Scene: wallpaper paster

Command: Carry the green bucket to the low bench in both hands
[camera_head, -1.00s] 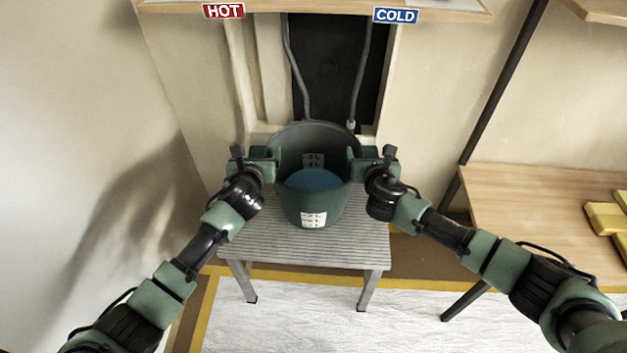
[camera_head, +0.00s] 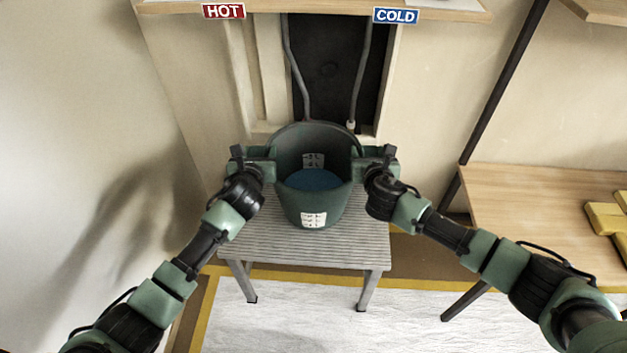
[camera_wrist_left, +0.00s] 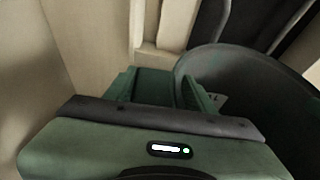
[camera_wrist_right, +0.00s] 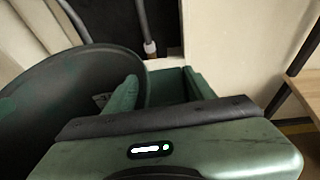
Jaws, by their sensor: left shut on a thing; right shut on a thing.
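The green bucket (camera_head: 315,205) is in the middle of the head view, upright, over a small grey slatted bench (camera_head: 270,240); I cannot tell whether its base touches the slats. Blue liquid (camera_head: 314,180) shows inside it, and a white label is on its front. My left gripper (camera_head: 271,165) is shut on the bucket's left rim side. My right gripper (camera_head: 358,166) is shut on its right rim side. The bucket rim also shows in the left wrist view (camera_wrist_left: 235,62) and in the right wrist view (camera_wrist_right: 85,65).
A wooden table (camera_head: 530,205) with yellow blocks (camera_head: 607,218) stands at the right. Behind the bucket is a dark recess (camera_head: 335,75) with two pipes, under a shelf with HOT (camera_head: 223,11) and COLD (camera_head: 395,15) signs. Pale floor (camera_head: 300,315) lies clear in front.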

